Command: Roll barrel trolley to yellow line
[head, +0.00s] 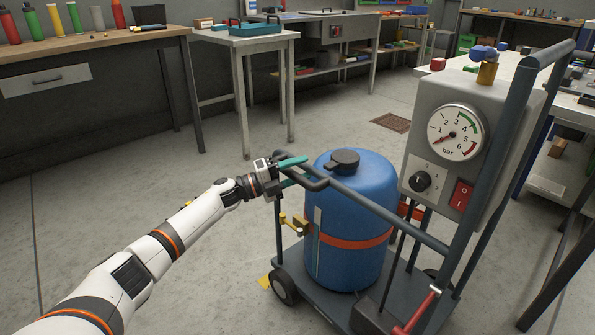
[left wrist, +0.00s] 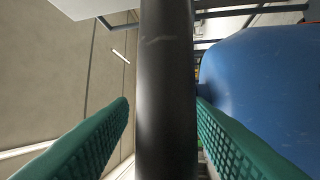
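The barrel trolley (head: 320,300) stands on the grey floor with a blue barrel (head: 352,190) with a red band on it, a grey gauge box (head: 428,133) and a dark tubular handle (head: 390,217). My left gripper (head: 290,168) is at the handle's bent left end, beside the barrel's top. In the left wrist view, the dark handle bar (left wrist: 166,90) runs between its green fingers; a gap shows at the left finger, so it looks open around the bar. A small yellow patch (head: 265,281) shows on the floor by the trolley's wheel; whether it is the yellow line I cannot tell. My right gripper is not in view.
A wooden bench (head: 95,42) with bottles stands at the back left, next to a small table (head: 240,38) with a teal tray. More benches line the back and right, the right one close behind the trolley. A drain grate (head: 391,122) lies behind.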

